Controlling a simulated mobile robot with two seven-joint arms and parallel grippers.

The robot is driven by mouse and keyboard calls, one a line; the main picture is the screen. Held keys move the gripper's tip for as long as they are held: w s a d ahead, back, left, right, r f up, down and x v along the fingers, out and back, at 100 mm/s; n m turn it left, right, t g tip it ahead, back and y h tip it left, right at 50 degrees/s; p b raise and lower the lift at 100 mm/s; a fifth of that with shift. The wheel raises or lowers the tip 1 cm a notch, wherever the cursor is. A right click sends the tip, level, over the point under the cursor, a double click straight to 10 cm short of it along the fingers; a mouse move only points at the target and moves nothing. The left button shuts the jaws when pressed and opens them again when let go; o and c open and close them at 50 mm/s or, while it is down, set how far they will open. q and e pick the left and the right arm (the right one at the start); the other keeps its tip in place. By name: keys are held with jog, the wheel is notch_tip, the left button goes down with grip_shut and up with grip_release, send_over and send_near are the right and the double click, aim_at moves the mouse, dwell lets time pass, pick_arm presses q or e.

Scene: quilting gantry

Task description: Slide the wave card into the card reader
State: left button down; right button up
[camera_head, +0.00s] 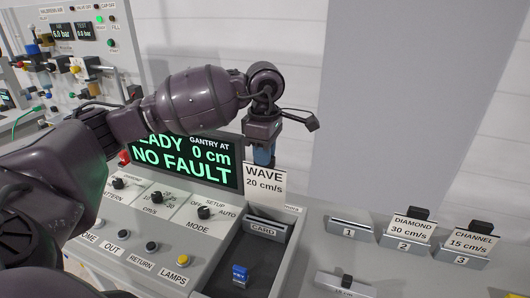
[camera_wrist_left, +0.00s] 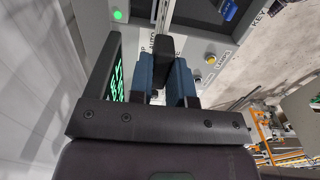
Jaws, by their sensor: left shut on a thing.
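The wave card (camera_head: 265,182) is white, reads "WAVE 20 cm/s" and hangs upright under my left gripper (camera_head: 264,158). The gripper's blue fingers are shut on the card's dark top grip. In the left wrist view, the fingers (camera_wrist_left: 165,82) close on either side of this dark grip (camera_wrist_left: 163,48). The card reader (camera_head: 263,230), a grey block marked "CARD", sits below the card, at the back of a dark recess. The card appears above and behind the reader's front face; whether its lower edge touches the reader I cannot tell. My right gripper is not in view.
The display (camera_head: 190,158) stands close to the left of the card. A blue key (camera_head: 240,273) is in the recess. On the right, holder 1 (camera_head: 349,228) is empty; the diamond card (camera_head: 412,227) and channel card (camera_head: 472,241) stand in holders 2 and 3.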

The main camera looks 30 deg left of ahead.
aim_at(265, 173)
pick_arm(q)
jog(key=shift+d, duration=0.1)
jog(key=shift+f+b, duration=0.15)
jog(key=shift+b, duration=0.25)
jog(key=shift+f+b, duration=0.4)
jog(key=shift+f, duration=0.15)
notch_tip(265, 173, down, 2)
jog(key=shift+f+b, duration=0.1)
jog(key=shift+b, duration=0.7)
notch_tip(265, 173, down, 2)
jog(key=shift+f+b, duration=0.1)
jog(key=shift+b, duration=0.7)
